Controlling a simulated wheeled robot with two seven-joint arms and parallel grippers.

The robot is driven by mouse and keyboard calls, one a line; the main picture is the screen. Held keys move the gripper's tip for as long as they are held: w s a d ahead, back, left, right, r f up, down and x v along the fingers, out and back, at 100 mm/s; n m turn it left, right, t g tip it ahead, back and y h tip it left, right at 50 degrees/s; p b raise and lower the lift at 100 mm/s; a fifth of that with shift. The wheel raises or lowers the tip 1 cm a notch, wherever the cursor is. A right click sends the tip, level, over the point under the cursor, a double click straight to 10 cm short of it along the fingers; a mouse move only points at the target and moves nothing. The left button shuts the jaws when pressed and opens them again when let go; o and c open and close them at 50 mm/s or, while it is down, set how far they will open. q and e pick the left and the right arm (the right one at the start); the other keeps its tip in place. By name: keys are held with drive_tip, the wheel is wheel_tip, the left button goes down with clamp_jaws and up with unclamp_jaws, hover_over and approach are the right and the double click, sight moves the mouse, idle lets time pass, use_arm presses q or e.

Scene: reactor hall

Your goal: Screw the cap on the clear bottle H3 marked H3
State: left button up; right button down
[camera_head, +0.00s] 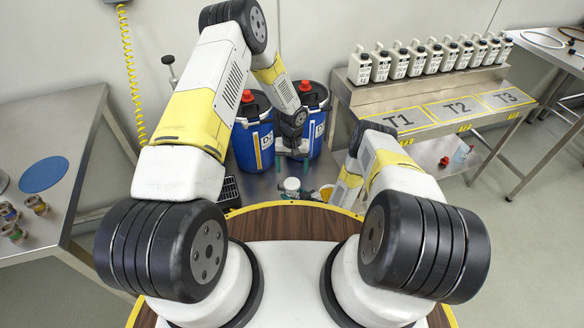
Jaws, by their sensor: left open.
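My left gripper (292,154) is open and points down in front of the blue drums. A small white round-topped thing (292,184) stands just below it, apart from the fingers; I cannot tell whether it is a bottle or a cap. I cannot read an H3 mark on anything. My right arm reaches down to the right of the white thing; its gripper is mostly hidden and its jaws do not show clearly.
Two blue drums (254,138) with red caps stand behind the left gripper. A rack (430,88) with several white jugs and T1, T2, T3 fields is at the right. A metal table (80,150) with a blue disc (44,174) and small jars is at the left.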

sight(292, 183)
use_arm(q)
drive_tip(key=shift+f, duration=0.1)
wheel_tip(292, 183, down, 8)
drive_tip(key=shift+r, duration=0.1)
idle(0.3)
drive_tip(key=c, duration=1.5)
drive_tip(key=m, duration=0.8)
drive_tip(key=shift+m, duration=0.4)
drive_tip(key=o, duration=1.6)
